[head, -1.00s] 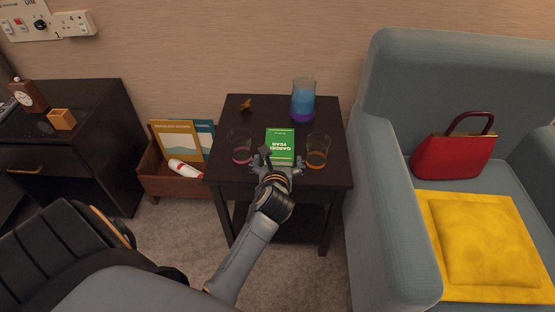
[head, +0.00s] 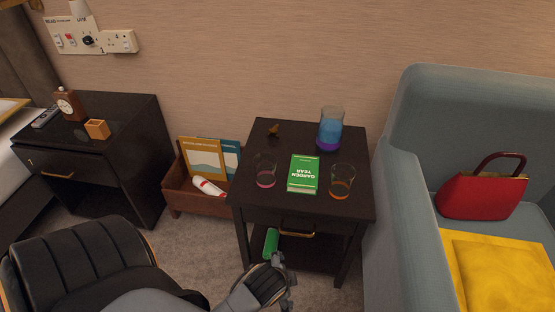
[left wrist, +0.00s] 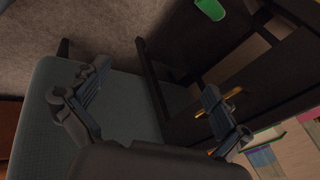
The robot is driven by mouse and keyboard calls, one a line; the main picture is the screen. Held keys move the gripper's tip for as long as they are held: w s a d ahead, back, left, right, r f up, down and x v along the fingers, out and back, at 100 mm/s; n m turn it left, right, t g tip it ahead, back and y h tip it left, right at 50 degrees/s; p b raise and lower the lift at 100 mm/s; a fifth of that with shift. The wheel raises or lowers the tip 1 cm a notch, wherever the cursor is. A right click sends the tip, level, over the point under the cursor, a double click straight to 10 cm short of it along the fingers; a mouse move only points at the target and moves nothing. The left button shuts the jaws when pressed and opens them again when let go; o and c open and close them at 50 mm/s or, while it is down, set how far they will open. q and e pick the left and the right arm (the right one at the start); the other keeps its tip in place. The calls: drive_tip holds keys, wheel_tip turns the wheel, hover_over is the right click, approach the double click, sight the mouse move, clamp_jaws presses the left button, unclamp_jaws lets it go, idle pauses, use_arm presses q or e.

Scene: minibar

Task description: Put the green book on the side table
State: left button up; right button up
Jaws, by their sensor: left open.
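The green book (head: 303,174) lies flat on the dark side table (head: 278,202), near the front edge of its top, between two glasses. My left gripper (head: 277,266) is open and empty, low in front of the table and apart from the book. Its two spread fingers (left wrist: 155,102) show in the left wrist view with nothing between them. A green strip at the right of that view looks like the book's edge (left wrist: 268,134). My right gripper is in no view.
A glass with pink liquid (head: 265,172), an orange one (head: 341,183) and a blue-purple vessel (head: 330,130) crowd the tabletop. A green object (head: 270,243) shows below the drawer. The armchair (head: 400,200) stands close on the right, a wooden rack (head: 183,198) on the left.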

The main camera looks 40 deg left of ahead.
use_arm(q)
drive_tip(key=s+d+f+n+g+h, duration=0.1)
drive_tip(key=s+d+f+n+g, duration=0.1)
drive_tip(key=s+n, duration=0.4)
drive_tip(key=shift+s+d+h, duration=0.25)
drive_tip(key=shift+d+h, duration=0.05)
drive_tip(key=shift+d, duration=0.35)
